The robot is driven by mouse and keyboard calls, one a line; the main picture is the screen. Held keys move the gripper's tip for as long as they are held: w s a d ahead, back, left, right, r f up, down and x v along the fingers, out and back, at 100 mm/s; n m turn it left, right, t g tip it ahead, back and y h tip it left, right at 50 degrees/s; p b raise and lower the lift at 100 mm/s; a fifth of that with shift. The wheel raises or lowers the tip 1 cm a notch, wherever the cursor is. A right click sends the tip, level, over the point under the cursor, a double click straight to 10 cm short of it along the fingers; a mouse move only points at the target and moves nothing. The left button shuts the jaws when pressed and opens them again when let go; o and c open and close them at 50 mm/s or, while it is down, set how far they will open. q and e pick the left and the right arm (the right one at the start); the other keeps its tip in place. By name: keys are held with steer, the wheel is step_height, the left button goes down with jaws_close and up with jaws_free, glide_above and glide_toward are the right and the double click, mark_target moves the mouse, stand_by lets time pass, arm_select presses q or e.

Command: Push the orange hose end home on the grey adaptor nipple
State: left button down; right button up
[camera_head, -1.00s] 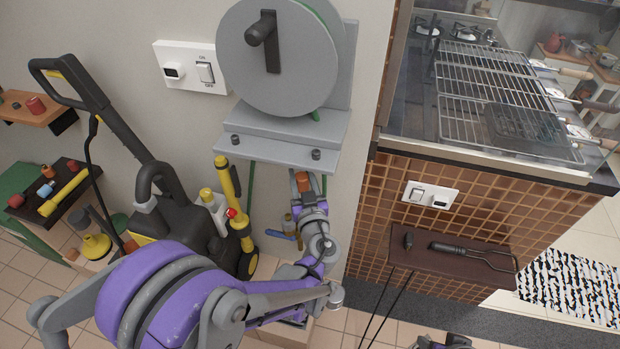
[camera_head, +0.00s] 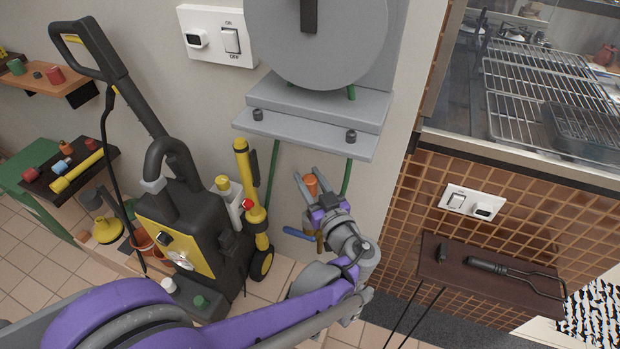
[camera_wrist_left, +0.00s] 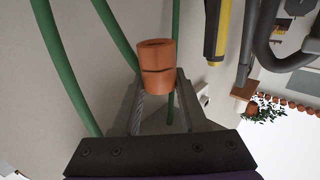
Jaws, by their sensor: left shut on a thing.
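My left gripper (camera_head: 316,192) is shut on the orange hose end (camera_head: 310,181), below the grey hose reel shelf and in front of the wall. In the left wrist view the orange hose end (camera_wrist_left: 157,66) sits between the two grey fingertips, its open ring facing away from the palm. The green hose (camera_wrist_left: 62,70) hangs in loops around it. A tap with a blue handle (camera_head: 299,234) shows just below the gripper, partly covered by my arm. I cannot make out the grey adaptor nipple in either view. My right gripper is out of view.
The grey reel and shelf (camera_head: 307,125) are just above the gripper. A black and yellow pressure washer (camera_head: 190,225) with a yellow bottle-like part stands to the left. A dark side shelf (camera_head: 490,275) with grill tools is to the right, on the tiled counter.

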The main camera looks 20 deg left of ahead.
arm_select(q)
steer(key=shift+f+b, duration=1.75)
steer(key=shift+f, duration=1.15)
steer(key=shift+p, duration=0.3)
steer(key=shift+f+b, duration=0.95)
steer(key=shift+f, duration=0.55)
steer(key=shift+c, duration=1.8)
jaws_free()
